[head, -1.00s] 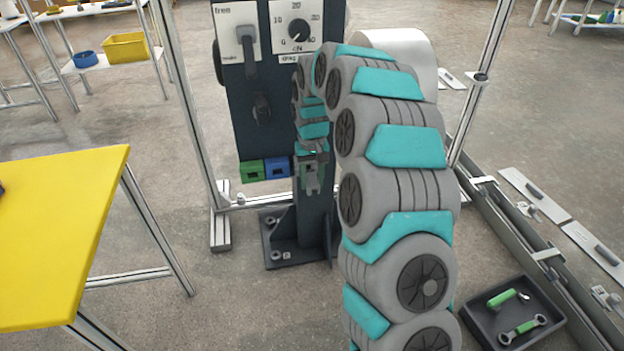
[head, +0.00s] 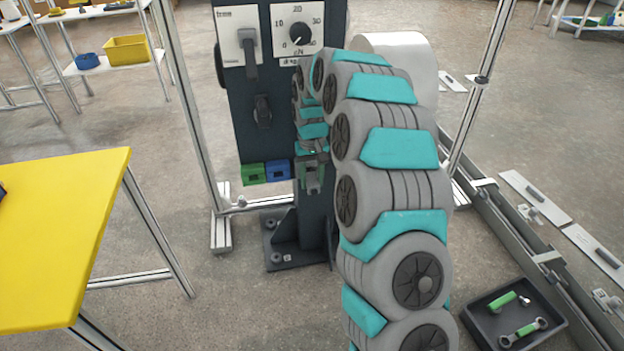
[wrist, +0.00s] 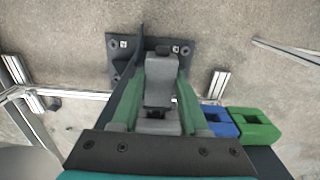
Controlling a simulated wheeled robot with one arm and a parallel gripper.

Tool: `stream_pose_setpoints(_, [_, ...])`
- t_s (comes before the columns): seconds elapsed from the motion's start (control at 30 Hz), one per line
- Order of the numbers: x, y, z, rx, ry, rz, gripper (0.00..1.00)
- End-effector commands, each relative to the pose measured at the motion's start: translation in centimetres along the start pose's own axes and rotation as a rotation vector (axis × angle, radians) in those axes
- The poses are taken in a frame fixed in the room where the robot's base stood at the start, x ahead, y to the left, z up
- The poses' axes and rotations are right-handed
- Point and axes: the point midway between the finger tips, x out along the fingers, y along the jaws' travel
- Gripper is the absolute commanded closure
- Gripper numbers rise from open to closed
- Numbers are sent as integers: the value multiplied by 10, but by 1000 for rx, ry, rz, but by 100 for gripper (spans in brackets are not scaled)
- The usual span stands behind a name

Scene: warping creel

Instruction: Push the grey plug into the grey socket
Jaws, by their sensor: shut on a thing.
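My gripper (wrist: 158,98) has green fingers and is shut on the grey plug (wrist: 160,82), which shows between them in the wrist view. In the head view my gripper (head: 312,178) is at the lower front of the dark panel, right of the blue socket (head: 278,170) and the green socket (head: 253,174). In the wrist view the blue socket (wrist: 221,127) and green socket (wrist: 256,127) are to the right of my gripper. The grey socket is not clearly visible. My gripper and arm cover that part of the panel, so I cannot tell whether plug and socket touch.
The dark panel (head: 243,125) carries a lever (head: 249,52) and a dial (head: 299,33). Its post stands on a bolted base plate (head: 283,252). Metal frame uprights stand on both sides. A yellow table (head: 60,230) is at left, and a tool tray (head: 513,315) lies at lower right.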

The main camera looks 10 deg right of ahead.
Motion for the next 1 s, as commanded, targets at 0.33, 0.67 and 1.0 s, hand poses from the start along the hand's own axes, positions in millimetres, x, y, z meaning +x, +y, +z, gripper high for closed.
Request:
stream_pose_setpoints(0.33, [0,0,-7,0,-1,1,100])
stream_pose_setpoints(0.67, [0,0,-13,1,0,0,100])
stream_pose_setpoints(1.0, [0,0,-13,0,0,0,100])
